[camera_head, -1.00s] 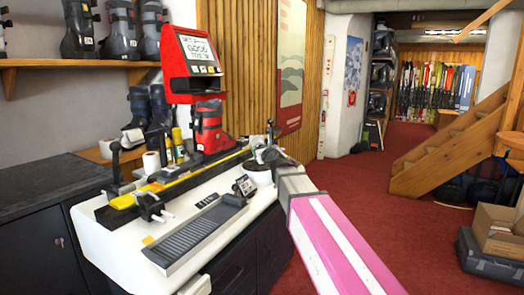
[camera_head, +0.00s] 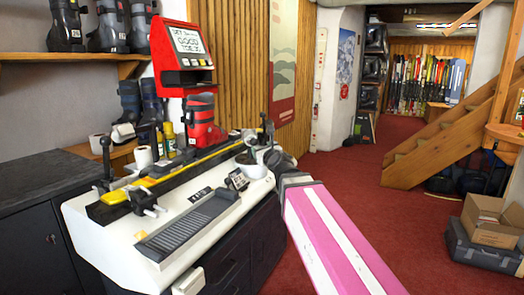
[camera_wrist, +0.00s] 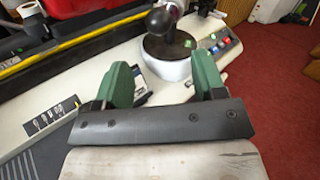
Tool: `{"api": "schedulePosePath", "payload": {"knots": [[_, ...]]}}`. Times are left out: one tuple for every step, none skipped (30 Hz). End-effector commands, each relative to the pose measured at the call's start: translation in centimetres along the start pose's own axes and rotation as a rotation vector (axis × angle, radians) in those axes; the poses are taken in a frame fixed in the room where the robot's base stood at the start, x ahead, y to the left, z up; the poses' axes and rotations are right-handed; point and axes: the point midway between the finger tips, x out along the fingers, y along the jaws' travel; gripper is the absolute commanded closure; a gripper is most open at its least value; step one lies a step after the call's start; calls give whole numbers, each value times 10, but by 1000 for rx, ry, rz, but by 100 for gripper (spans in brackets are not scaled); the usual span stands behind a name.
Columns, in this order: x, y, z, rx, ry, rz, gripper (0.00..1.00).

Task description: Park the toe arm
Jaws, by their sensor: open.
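A white binding bench (camera_head: 120,245) carries a rail with a red boot (camera_head: 203,122). One black-knobbed upright lever (camera_head: 106,160) stands at the bench's left end and another (camera_head: 269,131) at its far right end; I cannot tell which is the toe arm. In the wrist view a black ball knob (camera_wrist: 160,21) on a short stem stands over a round white base (camera_wrist: 168,66). My gripper (camera_wrist: 165,82) has its two green fingers apart with nothing between them; the knob is beyond them. In the head view, my gripper (camera_head: 271,158) is partly hidden at the bench's right end.
A red display machine (camera_head: 184,58) stands behind the bench. A ridged dark pad (camera_head: 190,224) and a small card (camera_head: 237,180) lie on the bench top. Lit buttons (camera_wrist: 219,43) are near the base. Red carpet (camera_head: 350,205) is open to the right; boxes (camera_head: 487,220) stand further right.

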Motion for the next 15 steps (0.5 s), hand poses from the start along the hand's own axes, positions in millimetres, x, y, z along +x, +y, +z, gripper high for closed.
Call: {"api": "schedulePosePath", "payload": {"knots": [[0, 0, 0, 0, 1, 1, 52], [1, 0, 0, 0, 2, 2, 62], [3, -1, -1, 1, 7, 7, 75], [5, -2, -2, 3, 14, 15, 84], [8, -4, -3, 4, 22, 25, 94], [13, -6, -6, 8, 37, 43, 100], [18, -8, -8, 10, 50, 59, 100], [22, -11, -10, 13, 65, 79, 100], [29, -14, -13, 20, 87, 113, 100], [34, -18, -16, 22, 104, 140, 100], [39, -21, -18, 29, 122, 171, 100], [46, -25, -21, 35, 143, 216, 100], [50, -29, -23, 40, 159, 251, 100], [54, -33, -25, 45, 172, 288, 100], [59, -38, -27, 53, 188, 339, 100]]}}
